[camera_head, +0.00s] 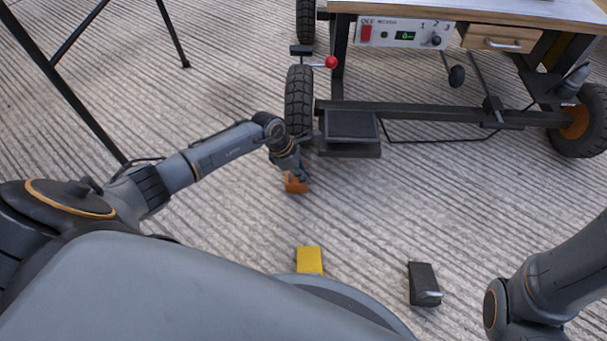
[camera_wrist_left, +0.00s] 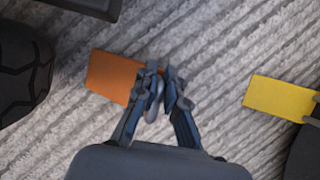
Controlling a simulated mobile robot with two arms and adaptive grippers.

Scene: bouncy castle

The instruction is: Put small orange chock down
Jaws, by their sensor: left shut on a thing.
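The small orange chock (camera_head: 296,185) is at the tip of my left gripper (camera_head: 300,174), close to the grooved concrete floor. I cannot tell whether it touches the floor. In the left wrist view the chock (camera_wrist_left: 112,77) sticks out to the left of the gripper's fingers (camera_wrist_left: 163,84), which are shut on its right end and hide part of it. My right arm (camera_head: 560,275) shows at the right edge of the head view, but its gripper is out of the picture.
A wheeled cart (camera_head: 450,112) with black tyres stands just beyond the chock, its front wheel (camera_head: 299,98) nearest. A black box-like step (camera_head: 350,134) sits beside that wheel. A yellow block (camera_head: 310,260) and a black block with a handle (camera_head: 423,283) lie on the floor nearer me. Floor between is clear.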

